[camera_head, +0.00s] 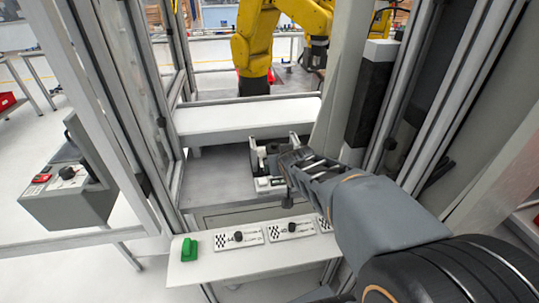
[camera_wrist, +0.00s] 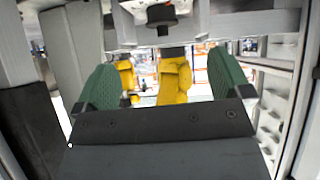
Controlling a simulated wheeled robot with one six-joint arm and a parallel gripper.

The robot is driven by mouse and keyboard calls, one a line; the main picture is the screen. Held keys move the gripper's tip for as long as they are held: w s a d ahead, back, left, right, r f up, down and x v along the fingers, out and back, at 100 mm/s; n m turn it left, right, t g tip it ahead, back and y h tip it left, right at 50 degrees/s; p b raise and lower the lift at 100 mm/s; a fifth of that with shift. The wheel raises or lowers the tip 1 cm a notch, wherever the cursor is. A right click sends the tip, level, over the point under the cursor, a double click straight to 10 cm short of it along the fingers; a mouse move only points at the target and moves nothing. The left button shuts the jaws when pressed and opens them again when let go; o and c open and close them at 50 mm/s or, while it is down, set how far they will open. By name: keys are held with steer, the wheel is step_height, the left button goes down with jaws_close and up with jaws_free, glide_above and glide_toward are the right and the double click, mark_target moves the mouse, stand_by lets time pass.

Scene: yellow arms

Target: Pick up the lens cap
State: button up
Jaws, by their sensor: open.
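I cannot tell for sure which thing is the lens cap. Small dark round pieces sit on the white shelf in the head view, one on the left marked plate (camera_head: 238,236) and one on the middle plate (camera_head: 291,227). My gripper (camera_head: 300,160) is beyond and above this shelf, near a grey and white fixture (camera_head: 268,184). In the wrist view its green-padded fingers (camera_wrist: 160,85) stand wide apart with nothing held between them. A dark round part (camera_wrist: 161,15) hangs at the top of the wrist view, above the fingers; I cannot tell what it is.
The white shelf (camera_head: 270,258) carries a green block (camera_head: 189,249) at its left end. Metal frame posts (camera_head: 184,60) stand left and right of the opening. A white bench (camera_head: 250,118) and a yellow robot arm (camera_head: 255,45) are behind. A grey control box (camera_head: 70,195) is at left.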

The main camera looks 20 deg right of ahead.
steer(key=w, duration=0.1)
steer(key=w+d+t+b, duration=0.1)
steer(key=w+d+t, duration=0.1)
steer(key=w, duration=0.1)
steer(key=shift+w+d+f, duration=0.1)
steer(key=shift+f, duration=0.25)
steer(key=b, duration=0.2)
glide_toward(274, 143)
steer(key=x, duration=0.3)
steer(key=shift+d+f, duration=0.2)
steer(key=shift+f, duration=0.2)
steer(key=shift+x, duration=3.15)
steer(key=shift+w+a+r, duration=0.15)
steer(key=shift+r, duration=0.05)
steer(key=shift+c, duration=0.2)
steer(key=c, duration=0.9)
steer(key=shift+r, duration=0.15)
steer(key=shift+c, duration=0.2)
steer(key=shift+r, duration=0.6)
step_height(274, 143, up, 26)
steer(key=p, duration=2.2)
steer(key=shift+p, duration=0.3)
